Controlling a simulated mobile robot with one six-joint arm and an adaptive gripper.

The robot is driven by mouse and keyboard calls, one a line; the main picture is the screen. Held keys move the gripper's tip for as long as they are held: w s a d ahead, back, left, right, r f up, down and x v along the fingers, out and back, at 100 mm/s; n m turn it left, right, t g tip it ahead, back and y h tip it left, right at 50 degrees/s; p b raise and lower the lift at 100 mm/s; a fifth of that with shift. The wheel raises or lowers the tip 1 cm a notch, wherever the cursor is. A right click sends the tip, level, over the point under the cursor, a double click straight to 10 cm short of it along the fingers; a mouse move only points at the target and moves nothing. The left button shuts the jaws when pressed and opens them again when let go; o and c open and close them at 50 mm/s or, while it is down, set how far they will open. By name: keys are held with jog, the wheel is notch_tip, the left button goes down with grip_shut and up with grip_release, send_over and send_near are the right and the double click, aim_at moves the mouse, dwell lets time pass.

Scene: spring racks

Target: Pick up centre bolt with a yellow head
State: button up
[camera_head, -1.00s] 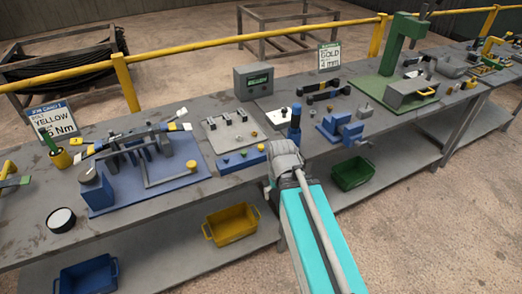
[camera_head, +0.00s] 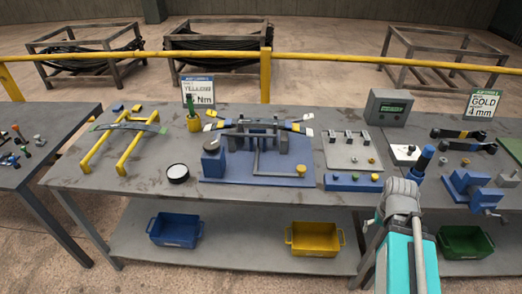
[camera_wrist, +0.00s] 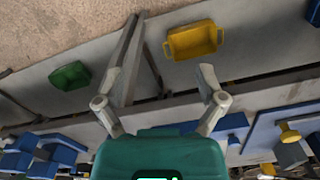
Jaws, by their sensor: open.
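A blue block (camera_head: 341,186) near the front edge of the bench holds a row of small bolts with coloured heads. The middle one looks yellow (camera_head: 355,177); the heads beside it look greenish or gold, but they are too small to tell surely. My gripper (camera_wrist: 160,70) is open and empty in the wrist view, with bins and the bench edge behind its fingers.
A blue fixture (camera_head: 240,174) with a leaf spring and a yellow knob (camera_head: 301,170) stands left of the block. A grey plate (camera_head: 340,156) lies behind it. A blue vise (camera_head: 470,187) is at right. A yellow bin (camera_head: 315,239) sits on the lower shelf.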

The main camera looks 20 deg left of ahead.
dwell(0.3)
jog(key=shift+c, duration=0.9)
notch_tip(320, 180, up, 12)
jog(key=n+p, duration=1.2)
jog(key=n, duration=0.5)
send_over(375, 175)
jog(key=shift+w+f, duration=0.1)
jog(key=shift+f, duration=0.1)
jog(key=shift+f+b, duration=0.1)
jog(key=shift+b, duration=0.25)
notch_tip(375, 175, down, 8)
jog(key=b, duration=0.8)
jog(key=shift+f, duration=0.2)
